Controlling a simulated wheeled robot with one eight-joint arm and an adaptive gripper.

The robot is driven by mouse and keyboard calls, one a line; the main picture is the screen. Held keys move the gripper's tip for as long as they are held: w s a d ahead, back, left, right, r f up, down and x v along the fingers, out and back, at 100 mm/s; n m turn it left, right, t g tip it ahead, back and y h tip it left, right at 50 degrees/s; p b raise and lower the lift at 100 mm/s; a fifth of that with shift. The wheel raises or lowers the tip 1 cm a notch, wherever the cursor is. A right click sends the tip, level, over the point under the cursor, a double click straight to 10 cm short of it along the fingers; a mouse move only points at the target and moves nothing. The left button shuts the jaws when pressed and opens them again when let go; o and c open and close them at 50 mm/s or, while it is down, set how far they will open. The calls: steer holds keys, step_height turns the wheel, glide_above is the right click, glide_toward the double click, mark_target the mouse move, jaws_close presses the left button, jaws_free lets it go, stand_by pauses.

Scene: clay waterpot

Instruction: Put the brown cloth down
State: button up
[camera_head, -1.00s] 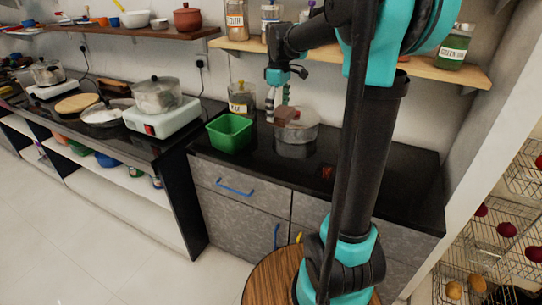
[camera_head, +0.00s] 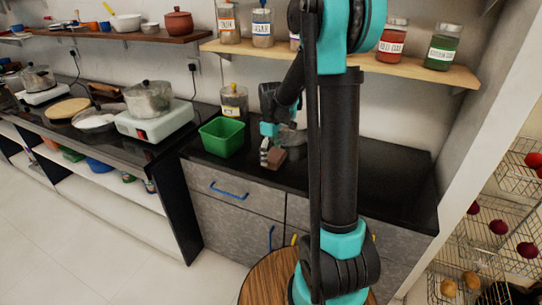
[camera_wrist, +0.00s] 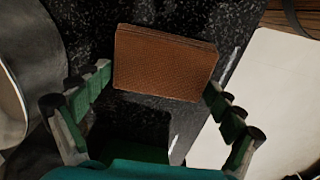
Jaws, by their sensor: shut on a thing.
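The brown cloth (camera_head: 277,158) is a small folded block at the tips of my gripper (camera_head: 267,152), low over the black counter near its front edge. In the wrist view the cloth (camera_wrist: 165,62) lies between the two green-padded fingers of my gripper (camera_wrist: 158,78), which are shut on it, with its far part sticking out past the tips. Dark speckled counter shows around it. I cannot tell whether the cloth touches the counter.
A metal pot (camera_head: 294,138) stands just behind my gripper, partly hidden by my arm. A green bin (camera_head: 222,136) stands to the left, with a labelled jar (camera_head: 234,101) behind it. The black counter (camera_head: 395,178) right of my arm is clear.

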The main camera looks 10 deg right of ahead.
mark_target(271, 154)
steer(key=shift+f, duration=0.3)
steer(key=shift+f, duration=0.1)
steer(key=o, duration=1)
step_height(271, 154, up, 12)
steer(key=s+d+f+m+t, duration=0.2)
steer(key=s+f+m, duration=0.3)
steer(key=s, duration=0.7)
steer(key=s+d+f+m+t, duration=0.2)
steer(key=s+f+m, duration=0.4)
steer(key=s, duration=0.6)
steer(key=shift+d+f, duration=0.65)
steer(key=shift+f, duration=0.1)
steer(key=shift+w, duration=0.1)
